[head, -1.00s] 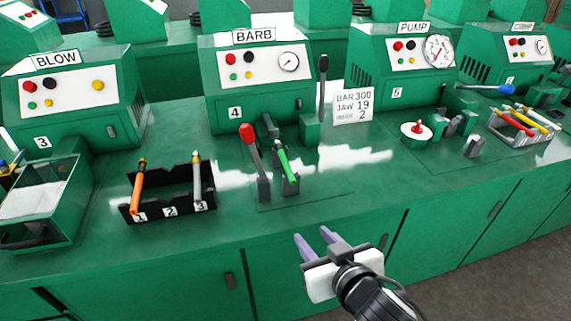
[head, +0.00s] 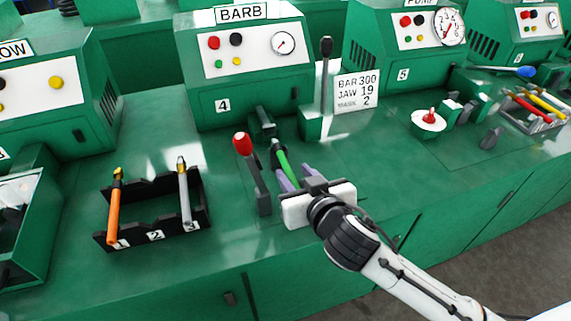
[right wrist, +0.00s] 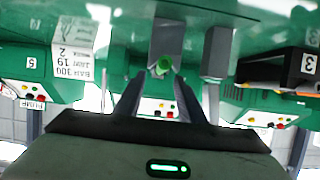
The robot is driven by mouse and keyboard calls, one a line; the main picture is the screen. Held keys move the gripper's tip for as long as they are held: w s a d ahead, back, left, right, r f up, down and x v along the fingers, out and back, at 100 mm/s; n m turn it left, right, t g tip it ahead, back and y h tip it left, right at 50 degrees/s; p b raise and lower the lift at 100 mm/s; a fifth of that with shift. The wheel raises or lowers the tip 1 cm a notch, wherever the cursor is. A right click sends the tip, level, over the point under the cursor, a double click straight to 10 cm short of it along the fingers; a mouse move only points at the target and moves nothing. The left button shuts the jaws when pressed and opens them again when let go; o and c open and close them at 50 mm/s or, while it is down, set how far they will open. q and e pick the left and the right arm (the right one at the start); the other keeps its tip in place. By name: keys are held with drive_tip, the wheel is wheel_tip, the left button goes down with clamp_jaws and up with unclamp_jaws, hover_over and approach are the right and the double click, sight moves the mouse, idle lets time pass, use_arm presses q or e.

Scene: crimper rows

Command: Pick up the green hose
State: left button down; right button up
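The green hose (head: 284,163) sits in a dark clamp at the BARB station, in the middle of the head view. My right gripper (head: 299,177) is at the hose, its two purple-grey fingers apart, one on each side of the hose's near end in the picture. In the right wrist view the hose end (right wrist: 161,66) shows between the open fingers (right wrist: 160,92); I see no contact. The gripper body hides the lower part of the clamp in the head view. My left gripper is not in view.
A red-knobbed lever (head: 243,145) stands just left of the hose. A black rack (head: 150,236) with an orange and a grey-yellow hose is further left. A sign (head: 357,92) and an upright black lever (head: 325,75) stand behind.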

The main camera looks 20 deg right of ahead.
sight(286, 165)
drive_tip(key=x, duration=0.5)
drive_tip(key=shift+w+a, duration=0.1)
drive_tip(key=shift+w, duration=0.05)
drive_tip(key=shift+r, duration=0.1)
clamp_jaws()
